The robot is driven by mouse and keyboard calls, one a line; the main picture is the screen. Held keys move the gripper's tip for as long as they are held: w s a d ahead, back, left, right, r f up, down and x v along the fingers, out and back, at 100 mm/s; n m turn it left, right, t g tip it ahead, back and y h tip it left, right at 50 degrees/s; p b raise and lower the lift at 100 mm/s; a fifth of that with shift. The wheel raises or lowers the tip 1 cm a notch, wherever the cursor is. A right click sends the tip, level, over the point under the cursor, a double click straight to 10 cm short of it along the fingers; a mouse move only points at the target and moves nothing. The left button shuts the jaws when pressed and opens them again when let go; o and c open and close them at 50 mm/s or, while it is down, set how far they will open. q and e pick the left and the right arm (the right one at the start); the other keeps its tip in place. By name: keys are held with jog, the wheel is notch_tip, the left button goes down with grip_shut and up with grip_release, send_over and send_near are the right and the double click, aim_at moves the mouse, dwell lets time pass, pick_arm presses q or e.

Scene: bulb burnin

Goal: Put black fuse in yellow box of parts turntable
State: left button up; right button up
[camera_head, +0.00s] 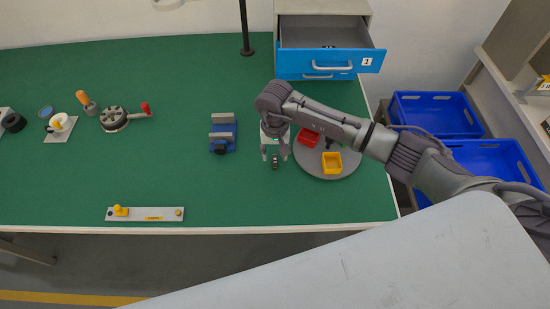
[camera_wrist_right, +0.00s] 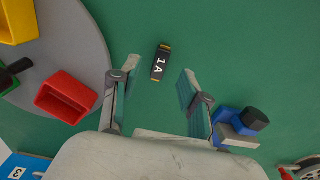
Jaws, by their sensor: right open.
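The black fuse (camera_head: 275,162), with yellow ends and a "1A" mark, lies on the green bench top just left of the turntable. It also shows in the right wrist view (camera_wrist_right: 160,63). My right gripper (camera_head: 275,155) is open and points down over the fuse; in the wrist view its fingertips (camera_wrist_right: 158,72) stand either side of the fuse, not touching it. The grey round turntable (camera_head: 311,166) carries a yellow box (camera_head: 331,163) and a red box (camera_head: 307,137). The yellow box also shows in the wrist view (camera_wrist_right: 17,20). My left gripper is not in view.
A blue vise (camera_head: 223,135) stands left of my right gripper. An open blue drawer (camera_head: 325,62) is behind the turntable. A grey plate with a yellow knob (camera_head: 145,213) lies near the front edge. Blue crates (camera_head: 436,113) stand right of the bench.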

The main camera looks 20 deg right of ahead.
aim_at(275, 162)
jog(key=shift+f, duration=1.3)
jog(key=shift+c, duration=0.8)
grip_shut()
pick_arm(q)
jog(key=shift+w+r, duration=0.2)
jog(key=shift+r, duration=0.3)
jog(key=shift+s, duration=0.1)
